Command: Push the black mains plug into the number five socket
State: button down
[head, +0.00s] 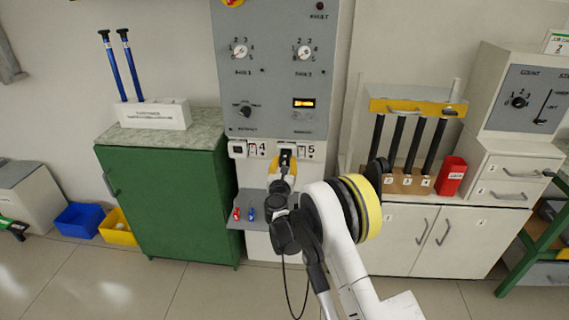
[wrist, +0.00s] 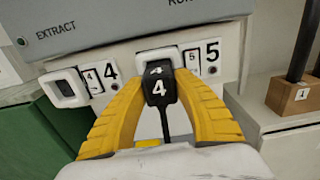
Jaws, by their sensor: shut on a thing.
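The black mains plug (wrist: 158,92), marked with a white 4, is held between the yellow fingers of my gripper (wrist: 160,82) in the wrist view. Its cord hangs down behind the fingers. The number five socket (wrist: 178,57) is directly behind the plug, left of the 5 sign; mostly its white rim shows. The plug overlaps the socket face, and I cannot tell whether its pins are in. In the head view my gripper (head: 283,168) is at the panel's lower edge, in front of the socket beside the 5, with the plug (head: 286,154) at its tips.
The number four socket (wrist: 64,87) is to the left, with an empty dark face. A grey shelf (head: 262,222) below carries small red and blue items. A green cabinet (head: 170,200) stands left; a rack with dark rods (head: 397,140) stands right.

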jog(key=shift+w, duration=1.05)
jog(key=c, duration=1)
grip_release()
jog(key=shift+o, duration=0.2)
jog(key=shift+s, duration=0.1)
jog(key=s, duration=1.1)
jog(key=shift+s+a, duration=0.15)
jog(key=shift+s, duration=0.25)
